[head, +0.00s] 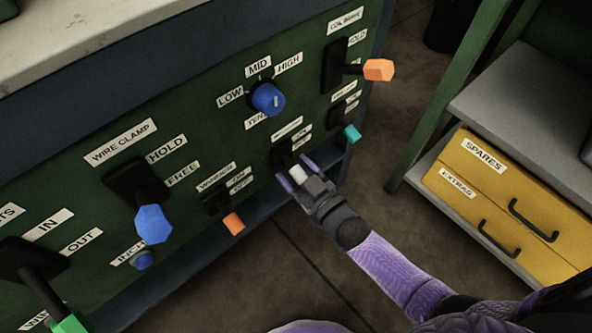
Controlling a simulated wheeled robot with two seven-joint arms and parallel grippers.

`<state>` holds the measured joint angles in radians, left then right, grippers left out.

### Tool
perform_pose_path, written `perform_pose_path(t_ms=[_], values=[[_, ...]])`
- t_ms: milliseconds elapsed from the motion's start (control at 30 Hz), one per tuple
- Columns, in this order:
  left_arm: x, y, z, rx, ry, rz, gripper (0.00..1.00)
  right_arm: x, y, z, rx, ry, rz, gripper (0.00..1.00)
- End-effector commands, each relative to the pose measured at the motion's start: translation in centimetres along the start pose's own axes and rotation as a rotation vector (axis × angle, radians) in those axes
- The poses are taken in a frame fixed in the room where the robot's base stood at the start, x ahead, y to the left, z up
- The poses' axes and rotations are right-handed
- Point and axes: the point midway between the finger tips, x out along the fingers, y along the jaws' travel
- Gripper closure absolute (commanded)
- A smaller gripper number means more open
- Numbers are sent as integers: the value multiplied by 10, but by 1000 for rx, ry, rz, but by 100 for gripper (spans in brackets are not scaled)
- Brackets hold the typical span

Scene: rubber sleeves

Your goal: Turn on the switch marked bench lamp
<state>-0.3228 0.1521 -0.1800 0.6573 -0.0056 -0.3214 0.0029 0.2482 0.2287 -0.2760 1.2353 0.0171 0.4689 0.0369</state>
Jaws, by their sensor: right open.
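My right gripper (296,172) is open at the green panel (190,100), its purple fingertips on either side of a small switch with a white tip (297,173). I cannot tell whether the fingers touch it. A small label (287,128) above this switch is too blurred to read surely, with two small labels beside it. Two similar small switches show: an orange-tipped one (234,223) to the left and a teal-tipped one (352,132) to the right, their name labels also hard to read. I cannot make out "bench lamp" on any label. My left gripper is not in view.
A blue knob (267,99) marked LOW, MID, HIGH is above the gripper. A large orange-tipped lever (378,70) sticks out at upper right. A blue lever (152,224) and a green lever (68,324) stand left. Yellow drawers (500,215) are right; open floor lies between.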

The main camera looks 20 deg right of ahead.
Motion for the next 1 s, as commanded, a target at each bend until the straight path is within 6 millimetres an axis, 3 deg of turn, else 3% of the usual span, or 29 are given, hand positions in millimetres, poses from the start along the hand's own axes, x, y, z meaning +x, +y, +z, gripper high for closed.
perform_pose_path(t_ms=[67,400,633,733,1000], values=[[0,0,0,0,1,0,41,0,0,0,0,0,0,30],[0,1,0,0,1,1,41,-1,0,0,0,-1,0,100],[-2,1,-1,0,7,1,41,-1,0,0,-1,-5,0,100],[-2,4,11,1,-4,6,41,-1,1,-3,-2,-18,-2,100],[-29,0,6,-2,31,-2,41,-2,2,-14,-11,-121,-18,100]])
